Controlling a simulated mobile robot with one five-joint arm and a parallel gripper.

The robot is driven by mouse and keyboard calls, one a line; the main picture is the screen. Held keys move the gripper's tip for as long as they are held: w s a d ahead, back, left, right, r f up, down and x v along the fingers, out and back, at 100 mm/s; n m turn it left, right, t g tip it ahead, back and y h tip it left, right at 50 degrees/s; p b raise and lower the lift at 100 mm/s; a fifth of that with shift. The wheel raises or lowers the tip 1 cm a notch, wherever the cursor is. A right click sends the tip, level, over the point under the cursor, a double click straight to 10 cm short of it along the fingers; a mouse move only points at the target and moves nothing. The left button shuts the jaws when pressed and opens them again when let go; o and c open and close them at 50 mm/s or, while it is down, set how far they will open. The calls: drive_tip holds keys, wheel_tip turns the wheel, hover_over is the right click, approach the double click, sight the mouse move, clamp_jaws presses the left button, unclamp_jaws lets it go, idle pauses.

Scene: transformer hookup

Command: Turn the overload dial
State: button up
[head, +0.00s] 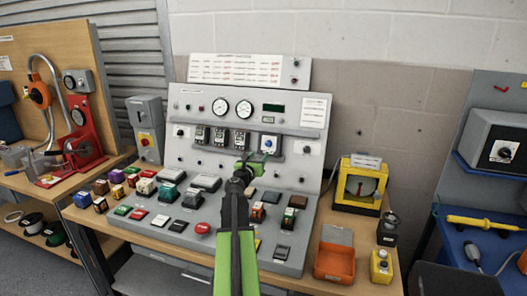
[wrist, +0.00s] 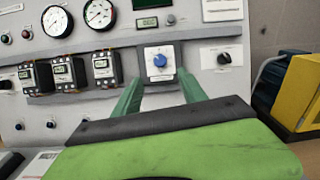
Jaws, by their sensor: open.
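The overload dial is most likely the blue knob (wrist: 160,60) on a white-faced unit, at the right end of a row of small devices on the grey upright panel. It also shows in the head view (head: 268,144). My gripper (wrist: 160,84) is open, with its two green fingers pointing at the panel. In the wrist view, the fingertips lie to the left and right below the blue knob. No finger appears to touch the knob. In the head view my gripper (head: 251,165) is just below and left of the knob, with nothing visible between the fingers.
Three breaker-like devices (wrist: 66,75) sit left of the knob unit. A black rotary switch (wrist: 224,58) is to its right. Gauges (head: 219,106) are above. Many coloured blocks and buttons cover the sloped console (head: 290,262) below. A yellow-framed meter (head: 359,184) stands right.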

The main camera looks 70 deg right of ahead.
drive_tip(key=a, duration=0.6)
drive_tip(key=shift+s+a, duration=0.15)
drive_tip(key=shift+a, duration=0.1)
